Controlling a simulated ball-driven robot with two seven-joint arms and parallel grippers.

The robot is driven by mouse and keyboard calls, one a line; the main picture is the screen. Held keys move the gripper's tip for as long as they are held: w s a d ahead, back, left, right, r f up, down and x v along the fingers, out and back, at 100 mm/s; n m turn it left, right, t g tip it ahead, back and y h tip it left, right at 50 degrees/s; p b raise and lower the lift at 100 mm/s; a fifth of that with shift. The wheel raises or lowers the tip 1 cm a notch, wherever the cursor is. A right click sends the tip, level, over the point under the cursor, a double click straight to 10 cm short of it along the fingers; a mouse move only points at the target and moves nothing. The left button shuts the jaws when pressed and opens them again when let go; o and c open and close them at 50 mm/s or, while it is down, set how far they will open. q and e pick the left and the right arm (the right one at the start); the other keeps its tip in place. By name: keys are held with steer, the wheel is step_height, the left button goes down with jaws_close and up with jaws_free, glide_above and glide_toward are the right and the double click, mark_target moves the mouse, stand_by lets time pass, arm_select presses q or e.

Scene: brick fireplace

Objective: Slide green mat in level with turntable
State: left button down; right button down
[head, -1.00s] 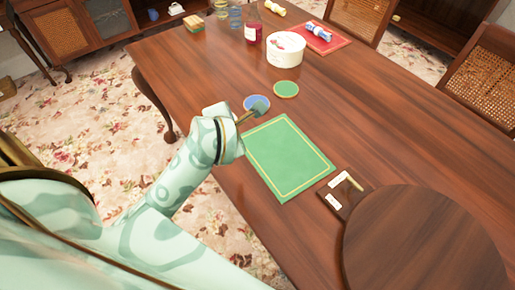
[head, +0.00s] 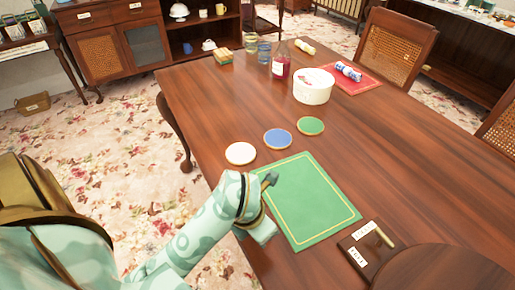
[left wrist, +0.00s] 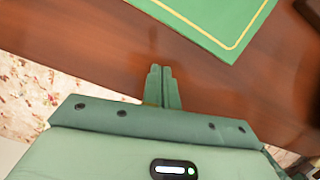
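The green mat (head: 310,205) with a thin yellow border lies flat on the wooden table, towards its left edge. The dark wooden turntable (head: 445,272) is at the bottom right of the head view, mostly cut off by the frame. My left gripper (head: 270,180) is over the left side of the mat in the head view, holding nothing. In the left wrist view its two fingers (left wrist: 161,72) are together, above bare wood, with the mat (left wrist: 215,22) beyond them at the upper right. My right gripper is not in view.
A small dark tray (head: 368,245) with white cards and a stick sits between mat and turntable. White (head: 240,153), blue (head: 278,139) and green (head: 311,126) coasters lie beyond the mat. A white round box (head: 313,86), a bottle (head: 281,62) and a red mat (head: 357,80) stand farther back.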

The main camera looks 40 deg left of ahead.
mark_target(291, 208)
arm_select(q)
steer(key=w, duration=0.2)
steer(key=shift+w+d, duration=0.3)
steer(key=shift+w, duration=0.1)
steer(key=shift+w+d+r, duration=0.1)
steer(key=shift+w, duration=0.3)
steer(key=w, duration=0.4)
steer(key=w+d, duration=0.1)
steer(key=w, duration=0.1)
steer(key=shift+w+d, duration=0.1)
steer(key=shift+w, duration=0.2)
steer(key=shift+s+d+p, duration=0.1)
steer(key=shift+s+p, duration=0.05)
steer(key=shift+p, duration=0.15)
